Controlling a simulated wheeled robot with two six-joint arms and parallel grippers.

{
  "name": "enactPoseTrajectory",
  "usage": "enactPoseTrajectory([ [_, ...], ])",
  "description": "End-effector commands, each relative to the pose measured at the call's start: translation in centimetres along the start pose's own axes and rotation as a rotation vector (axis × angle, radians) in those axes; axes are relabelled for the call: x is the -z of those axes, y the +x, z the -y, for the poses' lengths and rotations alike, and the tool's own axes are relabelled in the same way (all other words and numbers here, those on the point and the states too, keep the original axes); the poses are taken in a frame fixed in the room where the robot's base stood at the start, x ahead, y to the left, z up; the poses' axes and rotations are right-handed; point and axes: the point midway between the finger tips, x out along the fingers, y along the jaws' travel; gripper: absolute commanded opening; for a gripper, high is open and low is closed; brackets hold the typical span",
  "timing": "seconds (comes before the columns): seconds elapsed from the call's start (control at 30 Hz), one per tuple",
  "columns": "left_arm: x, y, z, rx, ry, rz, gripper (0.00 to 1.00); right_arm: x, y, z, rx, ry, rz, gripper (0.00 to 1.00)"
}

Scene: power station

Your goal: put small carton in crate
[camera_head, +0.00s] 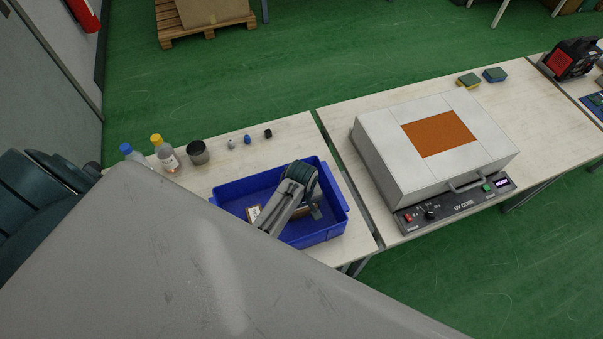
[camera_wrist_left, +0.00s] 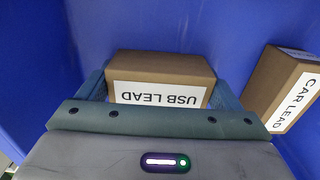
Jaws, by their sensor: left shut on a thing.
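The blue crate (camera_head: 334,231) stands on the near left table. My left gripper (camera_head: 304,211) reaches down inside it. In the left wrist view, my left gripper (camera_wrist_left: 160,88) is shut on a small brown carton labelled USB LEAD (camera_wrist_left: 160,67), with a finger on each side. I cannot tell whether this carton touches the crate floor. A second brown carton labelled CAR LEAD (camera_wrist_left: 283,88) lies in the crate beside it, apart from the gripper. In the head view the arm hides much of both cartons. My right gripper is not in view.
Two bottles (camera_head: 165,155), a dark cup (camera_head: 198,152) and several small items (camera_head: 248,140) line the table's far edge. A grey UV CURE box (camera_head: 385,160) stands on the right table. My grey arm link covers the lower left.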

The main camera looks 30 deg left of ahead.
Motion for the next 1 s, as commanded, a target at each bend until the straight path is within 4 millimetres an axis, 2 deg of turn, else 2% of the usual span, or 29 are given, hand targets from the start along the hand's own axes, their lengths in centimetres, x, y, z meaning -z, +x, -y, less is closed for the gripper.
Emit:
enactPoseTrajectory([
  [0.03,0.0,0.0,0.0,0.000,0.000,0.000,0.92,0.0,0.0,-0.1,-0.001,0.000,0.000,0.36],
  [0.1,0.0,0.0,0.0,0.000,0.000,0.000,1.00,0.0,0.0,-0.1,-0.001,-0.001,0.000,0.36],
  [0.3,0.0,-0.1,0.0,0.000,0.000,0.000,1.00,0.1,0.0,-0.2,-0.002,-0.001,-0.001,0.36],
  [0.47,0.1,-0.9,-0.1,-0.002,0.000,-0.002,1.00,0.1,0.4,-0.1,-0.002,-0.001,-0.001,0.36],
  [0.57,0.0,-2.3,-0.1,-0.003,-0.001,-0.002,1.00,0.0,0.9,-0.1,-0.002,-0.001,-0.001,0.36],
  [0.9,0.1,-9.2,-0.1,-0.005,0.000,-0.003,1.00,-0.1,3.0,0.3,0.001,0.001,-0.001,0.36],
  [1.0,0.0,-10.7,-0.1,-0.003,0.000,-0.002,1.00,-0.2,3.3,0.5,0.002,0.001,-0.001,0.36],
])
